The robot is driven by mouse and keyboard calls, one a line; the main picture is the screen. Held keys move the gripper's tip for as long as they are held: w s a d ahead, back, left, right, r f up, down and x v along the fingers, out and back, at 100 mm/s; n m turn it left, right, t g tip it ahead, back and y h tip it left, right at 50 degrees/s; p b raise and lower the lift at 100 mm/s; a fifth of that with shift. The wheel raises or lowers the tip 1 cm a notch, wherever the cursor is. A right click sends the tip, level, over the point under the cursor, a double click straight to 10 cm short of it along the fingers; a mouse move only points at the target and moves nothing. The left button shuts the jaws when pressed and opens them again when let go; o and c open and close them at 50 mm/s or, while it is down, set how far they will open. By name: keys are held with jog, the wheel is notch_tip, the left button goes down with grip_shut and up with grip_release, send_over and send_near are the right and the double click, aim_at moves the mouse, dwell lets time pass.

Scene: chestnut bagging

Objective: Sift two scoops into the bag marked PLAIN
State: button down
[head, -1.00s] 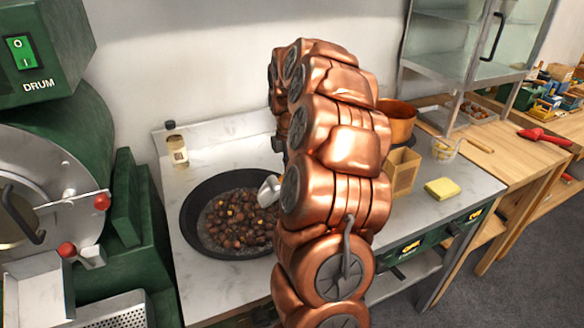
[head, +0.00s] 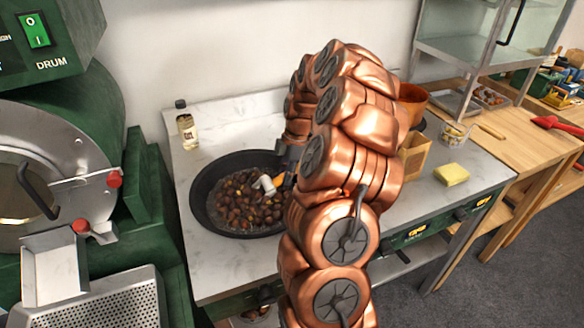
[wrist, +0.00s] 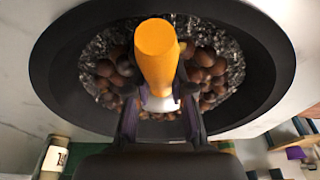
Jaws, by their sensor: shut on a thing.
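A dark round pan (head: 204,212) on the counter holds brown chestnuts (head: 243,205) among greyish grains. My gripper (wrist: 160,110) is shut on a scoop with an orange handle (wrist: 157,52) and a white part between the fingers. In the head view the scoop's white head (head: 264,184) is over the chestnuts; I cannot tell whether it touches them or carries any. The wrist view shows the pan (wrist: 62,68) and chestnuts (wrist: 205,68) beyond the handle. My arm hides part of the pan's right side. No bag marked PLAIN can be made out.
A bottle (head: 186,125) stands behind the pan. Right of my arm are an open tan container (head: 414,157), a copper pot (head: 411,106), a yellow sponge (head: 451,174) and a tub (head: 455,132). A green drum machine (head: 60,150) stands at left.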

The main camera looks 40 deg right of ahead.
aim_at(276, 179)
jog(key=shift+w+a+f+y+p, duration=0.2)
jog(key=shift+w+a+p, duration=0.1)
jog(key=shift+a, duration=0.4)
jog(key=shift+w+a+f+y+p, duration=0.15)
jog(key=shift+w+a+p, duration=0.15)
jog(key=shift+a, duration=0.35)
jog(key=shift+w+a+t+y+b, duration=0.15)
jog(key=shift+w+a+b, duration=0.1)
jog(key=shift+a+b, duration=0.25)
jog(key=shift+w+a+t+y+b, duration=0.15)
jog(key=shift+w+a+b, duration=0.1)
jog(key=shift+a, duration=0.4)
jog(key=shift+d+r+t+y+b, duration=0.35)
jog(key=shift+y+b, duration=0.4)
jog(key=shift+b, duration=0.3)
jog(key=shift+y, duration=0.7)
jog(key=shift+s+d+r+b, duration=0.15)
jog(key=shift+d+r+b, duration=0.05)
jog(key=shift+r, duration=0.55)
jog(key=shift+s+d+r+b, duration=0.15)
jog(key=shift+d+r+b, duration=0.1)
jog(key=shift+r, duration=0.5)
jog(key=shift+s+d+r+b, duration=0.15)
jog(key=shift+r+b, duration=0.05)
jog(key=shift+r, duration=0.55)
jog(key=shift+d+t, duration=0.1)
jog(key=shift+t, duration=0.15)
